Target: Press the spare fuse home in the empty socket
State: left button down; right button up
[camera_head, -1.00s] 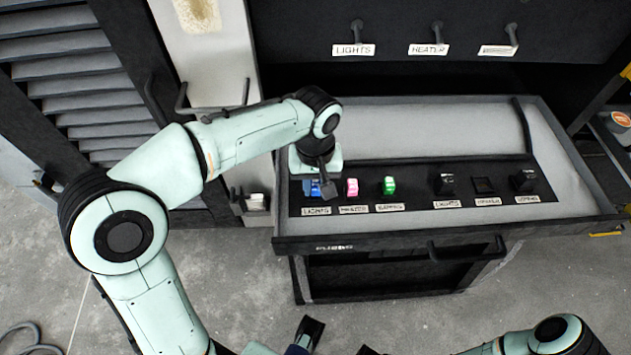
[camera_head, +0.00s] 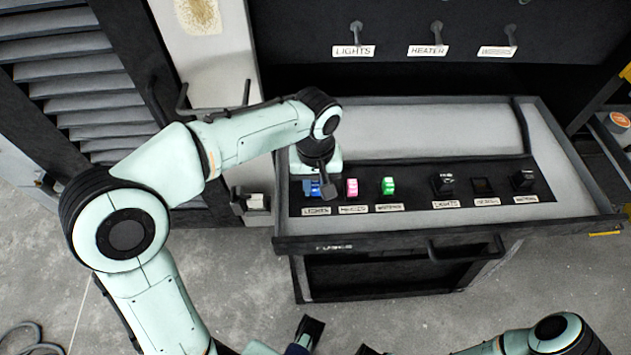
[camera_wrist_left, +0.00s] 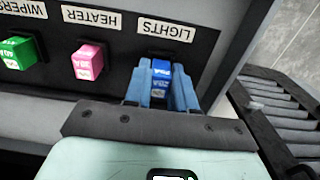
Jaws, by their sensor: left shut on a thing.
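A blue fuse (camera_head: 314,188) is upright above the left LIGHTS label on the black panel in the open drawer. It also shows in the left wrist view (camera_wrist_left: 161,75). My left gripper (camera_wrist_left: 160,92) points down over it, shut with its blue fingers on either side of the fuse. In the head view the gripper (camera_head: 318,183) partly hides the fuse, and its lower end is not visible. A pink fuse (camera_head: 351,188) and a green fuse (camera_head: 388,187) stand to the right. A flat dark socket (camera_head: 483,186) in the right-hand group looks empty.
Black blocks (camera_head: 443,184) and (camera_head: 523,180) flank the empty socket. The drawer front (camera_head: 400,240) has a black handle (camera_head: 467,250). Labelled switches (camera_head: 356,35) line the panel above. The grey drawer floor behind the fuses is clear.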

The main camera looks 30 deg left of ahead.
pick_arm(q)
jog(key=shift+f, duration=0.5)
dwell(0.9)
jog(key=c, duration=0.9)
grip_release()
jog(key=shift+o, duration=0.2)
jog(key=o, duration=0.5)
jog(key=shift+r, duration=0.1)
